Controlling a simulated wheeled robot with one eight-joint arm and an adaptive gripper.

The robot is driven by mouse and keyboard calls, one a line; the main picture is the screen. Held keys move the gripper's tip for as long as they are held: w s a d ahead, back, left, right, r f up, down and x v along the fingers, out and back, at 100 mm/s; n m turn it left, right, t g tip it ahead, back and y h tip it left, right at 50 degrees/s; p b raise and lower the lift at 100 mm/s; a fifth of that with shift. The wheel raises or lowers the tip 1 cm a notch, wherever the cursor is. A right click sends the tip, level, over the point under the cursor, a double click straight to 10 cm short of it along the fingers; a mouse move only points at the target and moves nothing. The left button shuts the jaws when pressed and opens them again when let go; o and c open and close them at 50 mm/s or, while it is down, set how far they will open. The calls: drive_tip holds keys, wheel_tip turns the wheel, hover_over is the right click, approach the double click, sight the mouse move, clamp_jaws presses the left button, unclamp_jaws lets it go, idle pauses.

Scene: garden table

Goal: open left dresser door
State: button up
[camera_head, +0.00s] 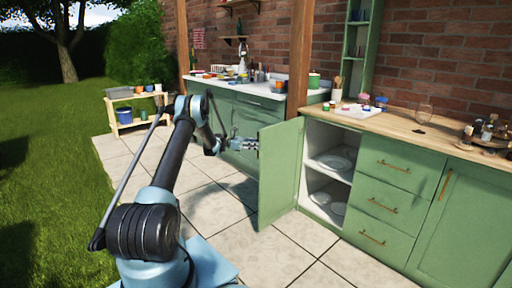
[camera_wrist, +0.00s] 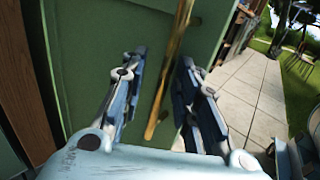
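The green dresser (camera_head: 380,195) stands at the right against the brick wall. Its left door (camera_head: 281,172) is swung wide open, so the white shelves inside show, with plates (camera_head: 333,162) on them. My gripper (camera_head: 247,145) is at the outer side of this door, near its free edge. In the wrist view, a long brass handle (camera_wrist: 170,75) on a green door panel (camera_wrist: 85,60) lies between the two spread fingers of my gripper (camera_wrist: 162,90). The fingers look apart from the handle; whether either one touches it is hard to tell.
The wooden top (camera_head: 430,128) holds a tray, a glass and bottles. Drawers (camera_head: 385,205) and a closed right door (camera_head: 465,220) are beside the opening. A second green counter (camera_head: 255,100) and a wooden post (camera_head: 299,60) stand behind. The tiled floor (camera_head: 270,245) before the dresser is clear.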

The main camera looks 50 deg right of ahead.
drive_tip(key=v, duration=1.2)
drive_tip(key=shift+w+a, duration=0.1)
